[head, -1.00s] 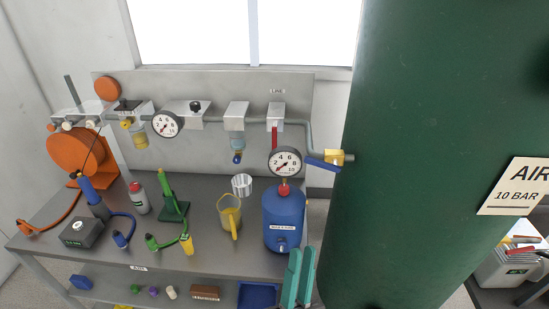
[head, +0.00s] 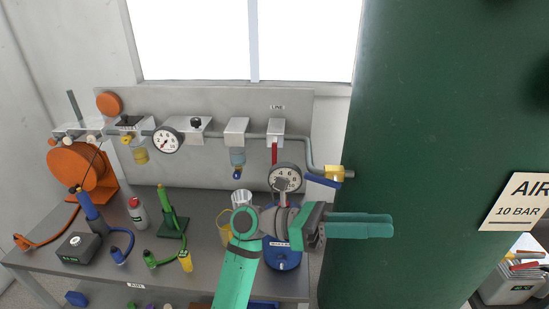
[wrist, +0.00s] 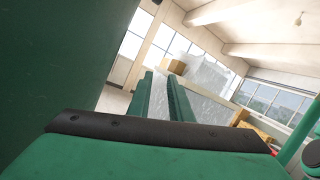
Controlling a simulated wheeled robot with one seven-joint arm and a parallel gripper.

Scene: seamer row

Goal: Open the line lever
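The line lever is a red handle (head: 274,153) that hangs straight down from a pale valve block (head: 276,127) on the grey back panel, under a small LINE label (head: 277,107). My gripper (head: 392,226) is in front of the bench, to the right of and below the lever, apart from it. Its green fingers point right, across the front of the big green tank. In the wrist view the two fingers (wrist: 168,98) stand apart with a gap and nothing between them. The lever does not show in the wrist view.
A large green tank (head: 430,120) fills the right side. A blue-handled brass valve (head: 334,174) sits between it and the panel. A pressure gauge (head: 285,178) stands below the lever; my arm partly hides the blue vessel (head: 284,258). Several tools crowd the bench on the left.

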